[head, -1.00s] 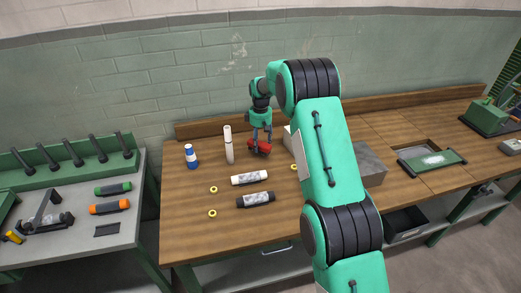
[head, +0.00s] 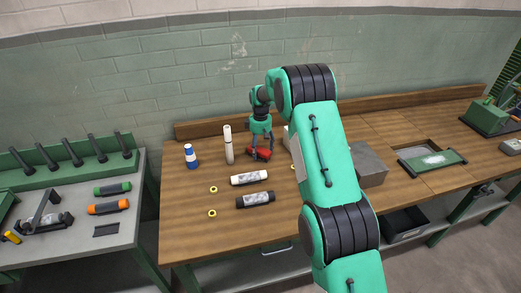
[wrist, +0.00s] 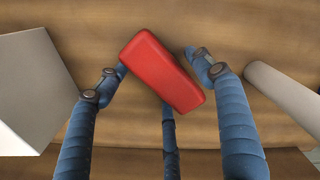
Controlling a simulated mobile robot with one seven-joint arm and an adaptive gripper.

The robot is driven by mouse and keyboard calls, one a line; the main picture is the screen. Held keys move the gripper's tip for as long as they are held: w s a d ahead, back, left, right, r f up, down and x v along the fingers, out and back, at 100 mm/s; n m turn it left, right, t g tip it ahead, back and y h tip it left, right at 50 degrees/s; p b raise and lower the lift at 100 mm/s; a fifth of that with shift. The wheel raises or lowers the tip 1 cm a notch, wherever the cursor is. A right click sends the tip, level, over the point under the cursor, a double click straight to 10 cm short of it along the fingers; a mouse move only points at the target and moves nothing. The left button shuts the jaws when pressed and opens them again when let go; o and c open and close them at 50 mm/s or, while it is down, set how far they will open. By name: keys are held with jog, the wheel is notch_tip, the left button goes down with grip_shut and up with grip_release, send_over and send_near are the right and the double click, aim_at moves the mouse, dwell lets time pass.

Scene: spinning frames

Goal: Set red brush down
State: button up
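The red brush (head: 263,153) rests on the wooden workbench (head: 190,237) toward the back, below my gripper (head: 261,147). In the wrist view the red brush (wrist: 160,70) is a red rounded block lying at a slant between my fingers. My gripper (wrist: 158,75) is open, with blue jointed fingers spread to the left and right of the block. The left fingertip is close to the block's edge, and a gap shows at the right one. A third finger is partly hidden behind the block.
A white cylinder (head: 228,145) stands left of the brush, with a blue-and-white bottle (head: 191,156) beyond it. A white tube (head: 249,178) and black tube (head: 255,200) lie in front. A pale box (head: 287,139) is close on the right. The bench's front left is mostly clear.

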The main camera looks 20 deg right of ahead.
aim_at(261, 148)
jog(key=shift+r, duration=0.1)
notch_tip(261, 148, up, 12)
jog(key=p, duration=0.2)
dwell(0.7)
jog(key=shift+r, duration=0.1)
dwell(0.5)
jog(key=s+a+r+m+t, duration=0.3)
jog(key=s+r+m, duration=0.1)
jog(key=s+r, duration=2.25)
jog(key=s+r+m+t, duration=0.1)
jog(key=s+r+m, duration=0.25)
jog(key=s, duration=1.45)
jog(key=s+f, duration=0.2)
jog(key=s, duration=0.5)
jog(key=s+a+f+m+t, duration=0.1)
jog(key=s+f, duration=0.1)
jog(key=s, duration=0.6)
jog(key=shift+s+f+t, duration=0.2)
jog(key=shift+f+t, duration=0.1)
jog(key=shift+f, duration=0.05)
